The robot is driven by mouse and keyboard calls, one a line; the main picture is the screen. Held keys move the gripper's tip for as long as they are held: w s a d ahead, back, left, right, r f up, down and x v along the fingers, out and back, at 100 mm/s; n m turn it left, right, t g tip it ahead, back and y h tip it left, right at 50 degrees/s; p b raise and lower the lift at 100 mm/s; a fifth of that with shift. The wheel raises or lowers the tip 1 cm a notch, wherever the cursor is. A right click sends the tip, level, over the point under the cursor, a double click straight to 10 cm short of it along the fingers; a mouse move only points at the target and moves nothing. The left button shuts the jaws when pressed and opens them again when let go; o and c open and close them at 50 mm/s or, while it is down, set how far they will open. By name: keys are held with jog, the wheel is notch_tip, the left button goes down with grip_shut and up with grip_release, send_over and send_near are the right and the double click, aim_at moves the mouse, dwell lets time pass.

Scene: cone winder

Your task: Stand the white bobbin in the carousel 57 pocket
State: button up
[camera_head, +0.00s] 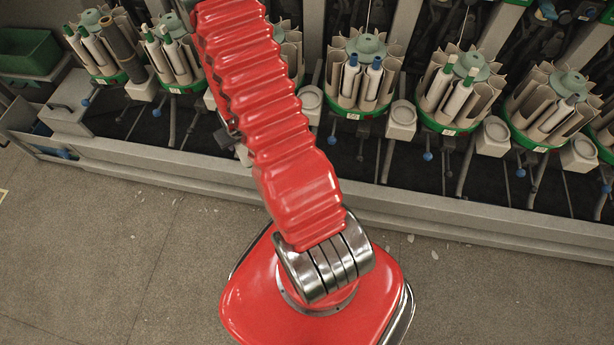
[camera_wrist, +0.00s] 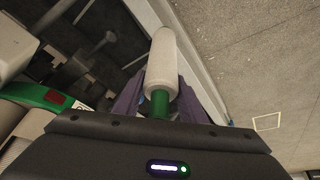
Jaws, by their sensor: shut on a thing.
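The white bobbin (camera_wrist: 162,62), with a green end, is in the wrist view. My gripper (camera_wrist: 159,102) is shut on it near the green end, with a purple finger on each side. The bobbin's white body points away from the gripper. In the head view my red arm hides the gripper and the bobbin. Several round carousels with green rims stand in a row along the machine, among them one in the middle (camera_head: 362,72) and one to its right (camera_head: 460,88). The label numbers are too small to read, so I cannot tell which is carousel 57.
The carousels hold several white bobbins with green or blue tips. The wrist view shows part of a green carousel rim (camera_wrist: 40,97) at left. A grey rail (camera_head: 470,225) runs along the machine's front. A green bin (camera_head: 30,50) sits at far left. The floor in front is open.

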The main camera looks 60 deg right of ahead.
jog(key=w+a+r+n+y, duration=0.1)
jog(key=w+a+r, duration=0.4)
jog(key=a+r, duration=0.6)
jog(key=w+a+r+n, duration=0.2)
jog(key=w+a+r, duration=0.3)
jog(key=a+r, duration=0.6)
jog(key=shift+r+n+t+y, duration=0.3)
jog(key=shift+r+n+y, duration=0.1)
jog(key=shift+r, duration=0.35)
jog(key=shift+w+a, duration=0.1)
